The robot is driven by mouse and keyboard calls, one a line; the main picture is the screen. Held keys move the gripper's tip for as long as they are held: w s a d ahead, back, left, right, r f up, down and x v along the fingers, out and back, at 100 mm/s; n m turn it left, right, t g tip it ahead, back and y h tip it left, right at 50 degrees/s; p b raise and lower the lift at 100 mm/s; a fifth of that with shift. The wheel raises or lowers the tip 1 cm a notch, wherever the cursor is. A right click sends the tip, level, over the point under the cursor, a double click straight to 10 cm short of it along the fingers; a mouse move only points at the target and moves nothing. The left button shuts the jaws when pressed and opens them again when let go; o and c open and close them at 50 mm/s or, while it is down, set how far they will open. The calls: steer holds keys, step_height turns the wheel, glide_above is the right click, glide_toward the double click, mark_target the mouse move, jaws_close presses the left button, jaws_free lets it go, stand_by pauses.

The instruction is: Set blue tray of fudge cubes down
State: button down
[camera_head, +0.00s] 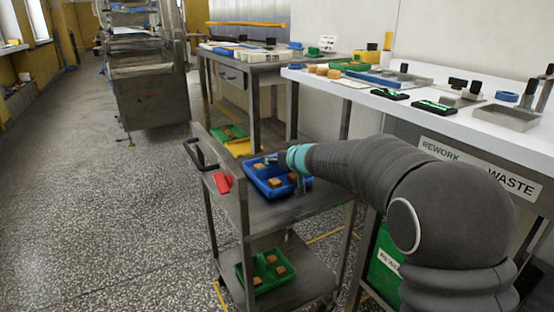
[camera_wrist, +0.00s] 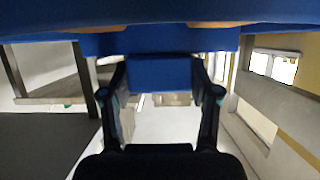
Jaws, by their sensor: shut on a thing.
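The blue tray (camera_head: 264,191) holds brown fudge cubes (camera_head: 275,182) and looks level. It is over the top of the metal cart (camera_head: 285,213); I cannot tell whether it rests on the surface or hangs just above it. My gripper (camera_wrist: 163,74) is shut on the tray's edge, with a blue wall (camera_wrist: 160,72) between its two fingers in the wrist view. In the head view my arm reaches the tray from the right, and the fingers are mostly hidden.
A red object (camera_head: 223,183) lies on the cart's left side near its handle. A green tray (camera_head: 250,283) with cubes sits on the lower shelf. The white counter (camera_head: 500,134) at right carries trays and tools. The floor at left is clear.

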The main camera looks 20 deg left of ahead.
steer(key=shift+f, duration=0.1)
steer(key=shift+c, duration=1.3)
jaws_free()
steer(key=shift+r, duration=0.25)
steer(key=shift+s+d, duration=0.25)
steer(key=shift+d, duration=0.05)
steer(key=s+d+r+m+g+h+b, duration=0.1)
steer(key=s+d+r, duration=0.1)
steer(key=s+d, duration=0.75)
steer(key=s+d+r+m+h+b, duration=0.1)
steer(key=s+d+r, duration=0.2)
steer(key=s+d, duration=0.65)
steer(key=s+d+f+m+g+h, duration=0.1)
steer(key=s+d+f+m+h, duration=0.3)
steer(key=s+d, duration=0.6)
steer(key=s+d+f+m+g+h, duration=0.1)
steer(key=s+d+f+m+h, duration=0.3)
steer(key=s+d, duration=0.7)
step_height(320, 180, down, 2)
steer(key=d, duration=0.2)
steer(key=shift+s+d+f, duration=0.15)
steer(key=shift+d+f, duration=0.1)
steer(key=shift+d, duration=0.1)
